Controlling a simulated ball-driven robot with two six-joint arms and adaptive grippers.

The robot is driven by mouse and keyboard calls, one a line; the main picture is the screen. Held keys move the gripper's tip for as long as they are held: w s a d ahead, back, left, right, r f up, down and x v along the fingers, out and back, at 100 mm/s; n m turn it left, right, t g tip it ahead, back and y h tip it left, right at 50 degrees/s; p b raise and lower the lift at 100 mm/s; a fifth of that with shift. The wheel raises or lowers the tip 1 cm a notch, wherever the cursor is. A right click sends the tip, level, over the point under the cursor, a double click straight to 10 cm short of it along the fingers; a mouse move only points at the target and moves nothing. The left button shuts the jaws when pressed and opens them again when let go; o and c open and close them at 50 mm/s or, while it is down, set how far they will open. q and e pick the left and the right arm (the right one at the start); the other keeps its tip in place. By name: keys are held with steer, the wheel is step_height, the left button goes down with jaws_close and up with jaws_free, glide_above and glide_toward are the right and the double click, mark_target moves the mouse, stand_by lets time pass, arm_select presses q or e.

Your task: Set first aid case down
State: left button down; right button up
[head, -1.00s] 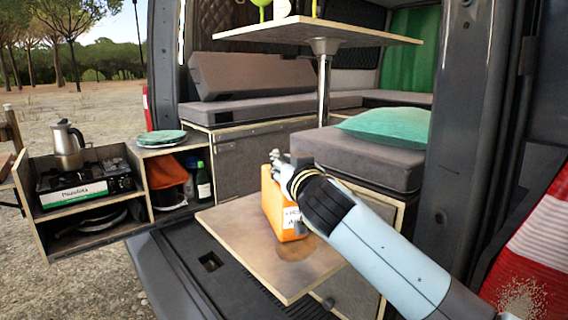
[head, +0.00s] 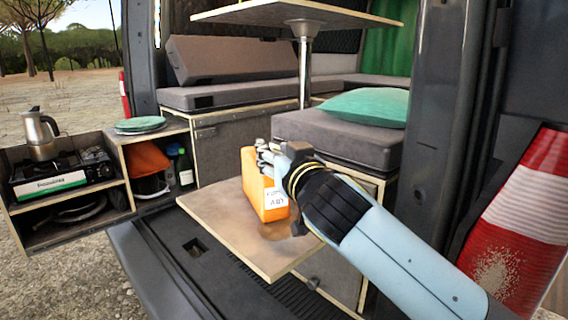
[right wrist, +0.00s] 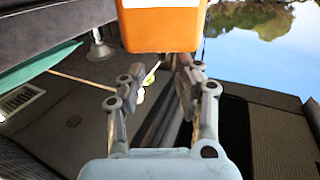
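The orange first aid case (head: 252,170) with a white label stands upright on the small wooden board (head: 235,243) at the tailgate. My right gripper (head: 263,155) is at the case's upper right edge in the head view and covers part of it. In the right wrist view the case (right wrist: 160,28) is at the top, and the two fingers of my right gripper (right wrist: 158,72) are apart with empty space seen between them. Whether a fingertip touches the case cannot be told. My left gripper is not in view.
A kitchen box (head: 65,205) with a stove and a moka pot (head: 40,135) is at the left. A seat with a green pillow (head: 365,107) is behind the board. A raised table (head: 300,13) is above. The board's front left is clear.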

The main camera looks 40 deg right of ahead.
steer(key=v, duration=0.5)
steer(key=shift+b, duration=0.3)
